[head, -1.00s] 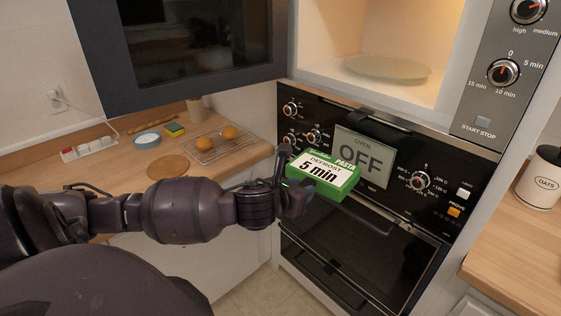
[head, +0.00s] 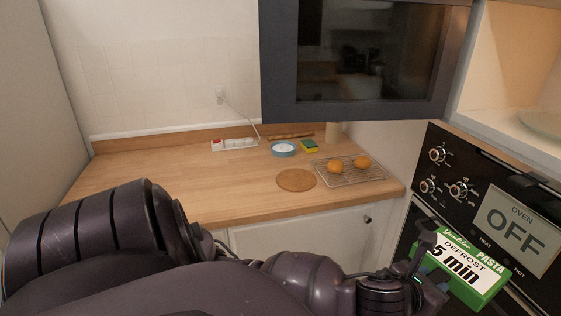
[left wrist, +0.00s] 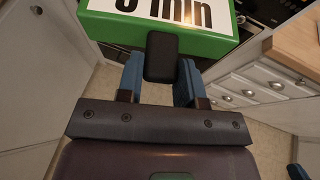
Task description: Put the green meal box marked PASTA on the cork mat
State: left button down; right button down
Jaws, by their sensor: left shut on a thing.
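The green meal box (head: 465,266) is marked PASTA, DEFROST and 5 min. My left gripper (head: 430,268) is shut on its near left edge and holds it in the air in front of the oven, at the lower right of the head view. The box also shows at the top of the left wrist view (left wrist: 205,47), with the gripper's fingers (left wrist: 160,75) against its edge. The round cork mat (head: 296,180) lies bare on the wooden counter, left of the wire rack and well away from the box.
A wire rack (head: 350,180) with two orange-coloured round items stands right of the mat. Behind are a blue-rimmed round dish (head: 283,149), a sponge (head: 309,146) and a power strip (head: 234,144). The open microwave door (head: 365,60) hangs above. The counter's left part (head: 150,175) is clear.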

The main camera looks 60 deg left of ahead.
aim_at(296, 178)
jog(key=j+u, duration=0.15)
jog(key=u, duration=0.3)
jog(key=i+j+u, duration=0.1)
jog(key=u, duration=0.3)
jog(key=i+j, duration=0.8)
jog(key=j, duration=0.15)
